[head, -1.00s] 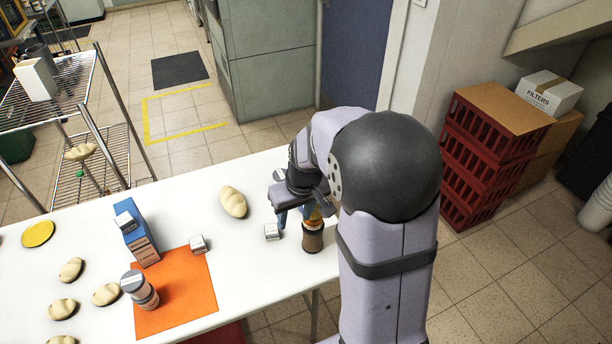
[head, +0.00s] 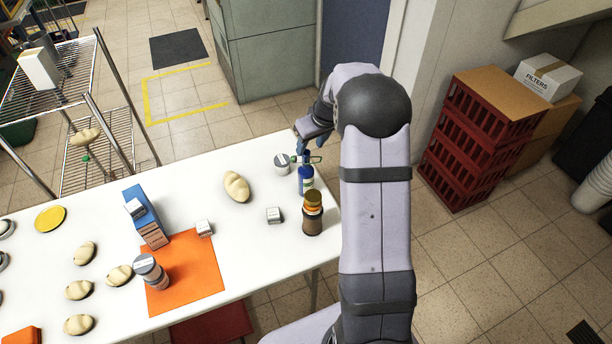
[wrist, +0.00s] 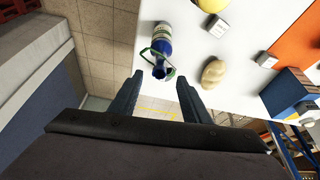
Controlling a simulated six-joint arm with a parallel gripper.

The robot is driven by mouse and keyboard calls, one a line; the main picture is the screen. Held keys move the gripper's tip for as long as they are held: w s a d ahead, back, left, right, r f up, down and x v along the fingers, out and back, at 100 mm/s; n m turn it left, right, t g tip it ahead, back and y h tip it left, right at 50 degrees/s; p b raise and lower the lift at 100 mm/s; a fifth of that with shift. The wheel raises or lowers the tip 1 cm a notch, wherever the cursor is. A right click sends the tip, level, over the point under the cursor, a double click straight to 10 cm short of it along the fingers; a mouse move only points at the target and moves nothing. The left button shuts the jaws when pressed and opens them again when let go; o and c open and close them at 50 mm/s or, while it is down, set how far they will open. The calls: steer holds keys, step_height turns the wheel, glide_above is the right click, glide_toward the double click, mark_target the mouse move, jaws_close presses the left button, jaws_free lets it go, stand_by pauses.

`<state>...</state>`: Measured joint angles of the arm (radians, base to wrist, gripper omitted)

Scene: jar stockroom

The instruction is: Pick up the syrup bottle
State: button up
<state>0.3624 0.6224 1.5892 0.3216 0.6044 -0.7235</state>
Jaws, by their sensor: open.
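A blue bottle (head: 306,180) with a pale label and a green loop at its neck stands upright near the table's right end; no label is readable, but it looks like the syrup bottle. It also shows in the wrist view (wrist: 161,45), just beyond my fingertips. My gripper (head: 302,142) is open and empty, above and behind the bottle, at the table's far right corner. In the wrist view its two fingers (wrist: 158,80) point toward the bottle's neck and green loop. I see no contact.
A brown jar with a gold lid (head: 313,212) stands just in front of the bottle. An orange mat (head: 195,285) lies further left.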

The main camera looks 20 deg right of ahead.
mark_target(307, 151)
steer(key=shift+p+x, duration=1.55)
steer(key=shift+x, duration=1.3)
jaws_close()
steer(key=shift+r, duration=0.1)
steer(key=shift+w+d, duration=0.1)
steer(key=shift+w, duration=0.05)
